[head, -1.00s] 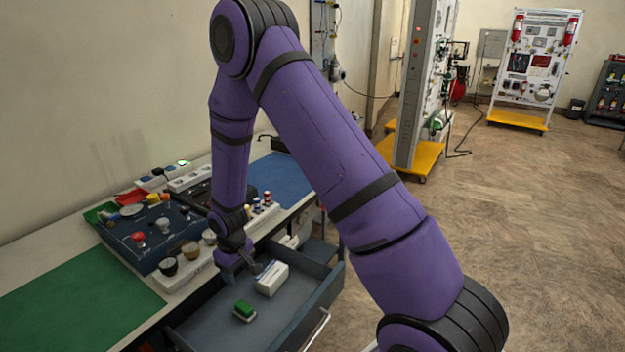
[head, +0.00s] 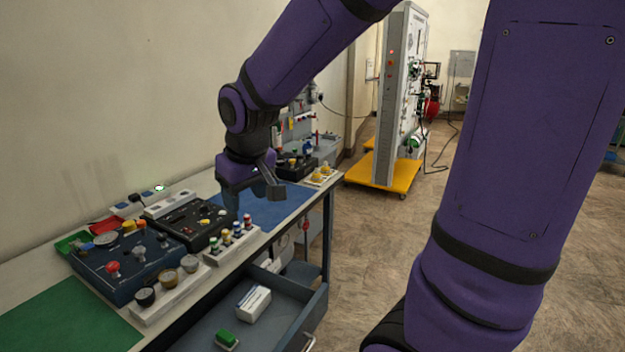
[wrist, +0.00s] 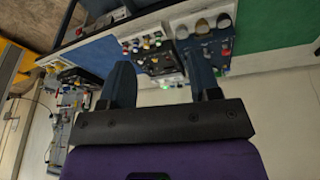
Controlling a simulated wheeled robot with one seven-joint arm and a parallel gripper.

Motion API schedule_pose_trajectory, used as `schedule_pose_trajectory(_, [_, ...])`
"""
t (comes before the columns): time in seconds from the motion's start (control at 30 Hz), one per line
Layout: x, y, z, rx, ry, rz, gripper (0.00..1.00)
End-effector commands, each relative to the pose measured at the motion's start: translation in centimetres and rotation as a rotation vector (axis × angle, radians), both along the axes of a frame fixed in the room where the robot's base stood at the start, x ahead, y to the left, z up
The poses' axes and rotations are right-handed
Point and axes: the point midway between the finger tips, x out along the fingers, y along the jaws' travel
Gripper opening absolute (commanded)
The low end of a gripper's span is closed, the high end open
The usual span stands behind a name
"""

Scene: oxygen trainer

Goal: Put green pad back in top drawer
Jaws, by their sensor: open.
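The green pad (head: 226,338), a small green block with a pale base, lies in the open top drawer (head: 290,322) of the workbench, near the bottom of the head view. My gripper (head: 262,194) is raised above the bench over the blue mat, apart from the pad and up to its right in the picture. In the wrist view my gripper (wrist: 163,85) shows its two fingers spread apart with nothing between them. The pad does not show in the wrist view.
A white box (head: 252,303) lies beside the pad in the drawer. The bench holds a dark button panel (head: 120,265), a black control box (head: 190,222), a blue mat (head: 280,207) and a green mat (head: 70,320). Open floor lies right of the bench.

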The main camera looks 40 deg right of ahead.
Motion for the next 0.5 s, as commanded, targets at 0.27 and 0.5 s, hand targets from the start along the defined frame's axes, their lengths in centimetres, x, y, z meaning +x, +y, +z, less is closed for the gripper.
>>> schedule_pose_trajectory(0.27, [-7.3, -0.9, 5.2, 0.026, -0.083, -0.047, 0.57])
schedule_pose_trajectory(0.5, [-13.5, -1.3, 7.6, 0.051, -0.143, -0.079, 0.57])
